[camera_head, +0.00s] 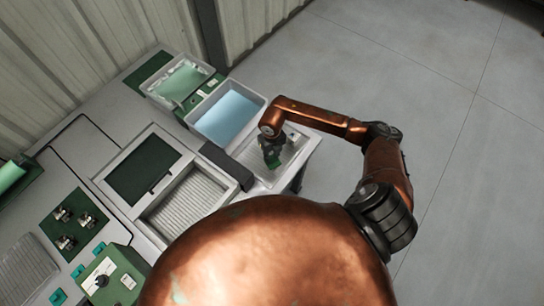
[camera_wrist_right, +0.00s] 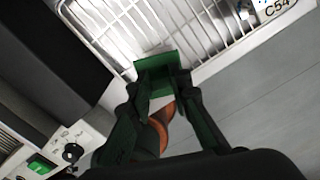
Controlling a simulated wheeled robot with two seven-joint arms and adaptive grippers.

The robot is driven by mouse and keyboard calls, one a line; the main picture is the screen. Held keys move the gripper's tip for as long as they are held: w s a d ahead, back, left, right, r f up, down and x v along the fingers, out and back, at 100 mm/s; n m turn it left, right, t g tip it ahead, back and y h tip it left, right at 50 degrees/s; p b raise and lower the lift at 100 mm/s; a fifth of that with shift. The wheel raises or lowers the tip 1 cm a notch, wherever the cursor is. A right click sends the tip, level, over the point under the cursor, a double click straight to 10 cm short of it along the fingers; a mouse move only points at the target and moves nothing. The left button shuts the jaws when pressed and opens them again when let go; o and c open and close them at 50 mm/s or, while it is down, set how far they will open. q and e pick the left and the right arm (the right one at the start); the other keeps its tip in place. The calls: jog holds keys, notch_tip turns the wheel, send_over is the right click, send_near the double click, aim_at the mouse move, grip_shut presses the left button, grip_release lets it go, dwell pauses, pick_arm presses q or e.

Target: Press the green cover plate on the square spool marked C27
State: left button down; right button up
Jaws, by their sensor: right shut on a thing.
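My right gripper (camera_head: 272,152) is over the white rack tray (camera_head: 292,160) at the right end of the bench. In the right wrist view, its two dark green fingers (camera_wrist_right: 158,92) are shut on a green plate (camera_wrist_right: 155,66), held above the rack's wires. A copper-coloured piece (camera_wrist_right: 160,128) shows between the fingers, and I cannot tell what it is. No C27 mark is readable in either view. A label reading C54 (camera_wrist_right: 276,9) shows at the rack's edge, beside a partly cut-off metallic item (camera_wrist_right: 246,8). My left gripper is out of view.
A blue-lined tray (camera_head: 226,113) and a green-lined tray (camera_head: 180,82) stand at the back of the bench. A ribbed bin (camera_head: 188,206) lies left of the rack. Several metal fittings sit on a green board (camera_head: 75,220). Open floor (camera_head: 470,170) lies to the right.

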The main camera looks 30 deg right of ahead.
jog(key=shift+f, duration=0.15)
jog(key=o, duration=0.8)
jog(key=o, duration=0.4)
jog(key=shift+o, duration=0.2)
jog(key=shift+r+p, duration=2.55)
jog(key=shift+r, duration=1.5)
